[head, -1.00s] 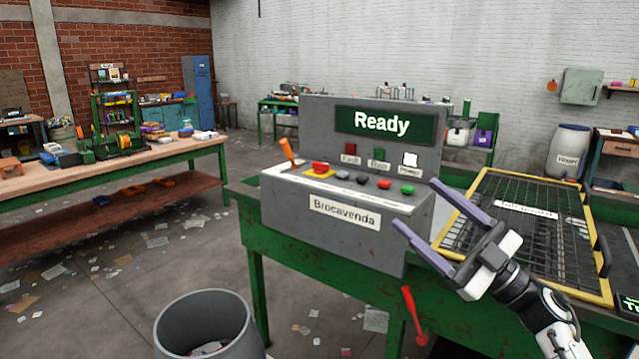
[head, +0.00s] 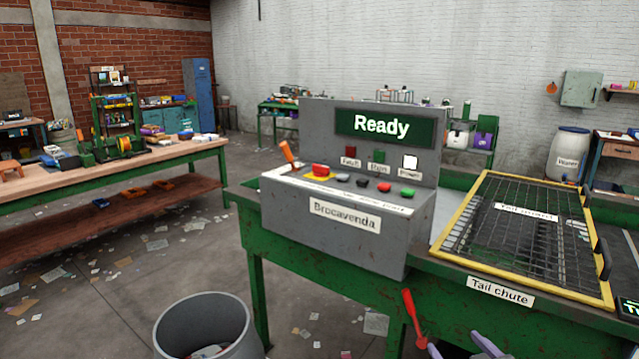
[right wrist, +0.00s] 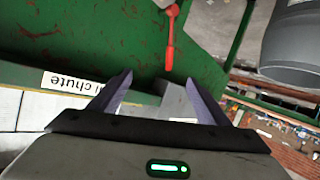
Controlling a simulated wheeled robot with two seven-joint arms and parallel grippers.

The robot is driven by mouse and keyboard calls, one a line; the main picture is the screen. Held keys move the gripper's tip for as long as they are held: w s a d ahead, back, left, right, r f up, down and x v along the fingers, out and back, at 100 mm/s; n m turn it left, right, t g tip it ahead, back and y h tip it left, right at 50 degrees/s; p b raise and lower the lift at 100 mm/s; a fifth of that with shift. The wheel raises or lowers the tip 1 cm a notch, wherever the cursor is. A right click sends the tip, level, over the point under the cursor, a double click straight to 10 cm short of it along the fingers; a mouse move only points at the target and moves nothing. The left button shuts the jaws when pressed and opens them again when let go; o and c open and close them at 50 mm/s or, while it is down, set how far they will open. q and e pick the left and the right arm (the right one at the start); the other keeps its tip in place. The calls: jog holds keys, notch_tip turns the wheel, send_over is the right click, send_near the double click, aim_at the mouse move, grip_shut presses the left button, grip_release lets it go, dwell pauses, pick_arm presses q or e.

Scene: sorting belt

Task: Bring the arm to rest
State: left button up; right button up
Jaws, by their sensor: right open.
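My right gripper (head: 462,346) shows only its two purple fingertips at the bottom edge of the head view, below the Tail chute label (head: 500,291). In the right wrist view its fingers (right wrist: 160,95) are spread wide with nothing between them. The red-handled lever (head: 413,318) hangs on the front of the green bench (head: 350,297), just left of the fingertips. The grey control box (head: 330,240) stands on the bench, its screen reading "Ready". My left gripper is in neither view.
A yellow-framed mesh guard (head: 520,240) covers the belt at right. A grey bin (head: 205,325) stands on the floor at lower left. A long wooden workbench (head: 100,170) stands at the left. The floor between has scattered paper scraps.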

jog(key=s+a+f+g, duration=0.1)
jog(key=s+a+f, duration=0.2)
jog(key=s+f, duration=0.3)
jog(key=s+a+f+g+y, duration=0.1)
jog(key=s+a+f, duration=0.3)
jog(key=s, duration=0.6)
notch_tip(320, 180, down, 2)
jog(key=shift+f+g, duration=0.1)
jog(key=shift+g, duration=0.2)
jog(key=s+a+f+g, duration=0.1)
jog(key=s+a, duration=0.1)
jog(key=s, duration=0.4)
jog(key=s+a+f+g+y, duration=0.1)
jog(key=s+a+f, duration=0.1)
jog(key=s, duration=0.4)
jog(key=s+a+f, duration=0.1)
jog(key=s+f, duration=0.1)
jog(key=s, duration=0.4)
jog(key=shift+a+m+g, duration=0.4)
jog(key=shift+c, duration=0.2)
